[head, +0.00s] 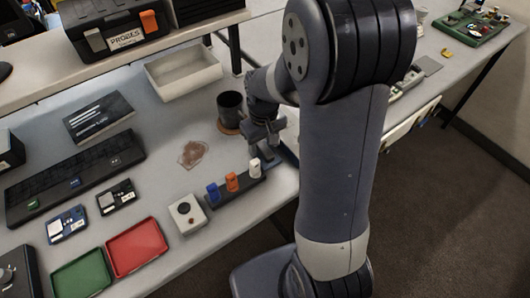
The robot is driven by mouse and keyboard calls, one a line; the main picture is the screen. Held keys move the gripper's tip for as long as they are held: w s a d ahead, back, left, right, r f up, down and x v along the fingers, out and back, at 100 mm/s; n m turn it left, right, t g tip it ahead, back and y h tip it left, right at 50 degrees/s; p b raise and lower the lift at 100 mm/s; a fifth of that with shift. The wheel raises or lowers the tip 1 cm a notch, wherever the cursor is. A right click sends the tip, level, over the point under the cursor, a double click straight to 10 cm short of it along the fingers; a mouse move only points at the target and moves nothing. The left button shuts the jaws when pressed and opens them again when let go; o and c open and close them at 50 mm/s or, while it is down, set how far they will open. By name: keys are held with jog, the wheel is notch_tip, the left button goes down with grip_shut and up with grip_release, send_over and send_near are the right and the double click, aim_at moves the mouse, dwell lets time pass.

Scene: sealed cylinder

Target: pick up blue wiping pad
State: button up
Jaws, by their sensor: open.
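A small blue upright block (213,194), which looks like the blue wiping pad, stands at the left end of a dark holder (238,190) on the workbench. An orange block (232,182) stands in the middle of the holder and a white one (254,168) at its right end. My gripper (266,148) points down above the bench, behind and to the right of the holder, nearest the white block. It is open, with nothing seen between its fingers. It is apart from the blue block. My arm hides the bench to the right.
A dark mug (230,108) on a brown coaster stands close left of my gripper. A brownish spill (192,153) lies behind the holder. A white box with a knob (187,215), a red tray (137,247) and a green tray (82,276) lie left of it. A white bin (184,72) stands behind.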

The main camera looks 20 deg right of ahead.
aim_at(263, 147)
jog(key=shift+c, duration=0.3)
jog(key=c, duration=1)
notch_tip(263, 147, up, 10)
jog(key=shift+r+b, duration=0.1)
jog(key=shift+b, duration=0.2)
jog(key=o, duration=0.5)
jog(key=shift+c, duration=0.2)
jog(key=c, duration=0.4)
jog(key=shift+o, duration=0.2)
jog(key=shift+w, duration=0.1)
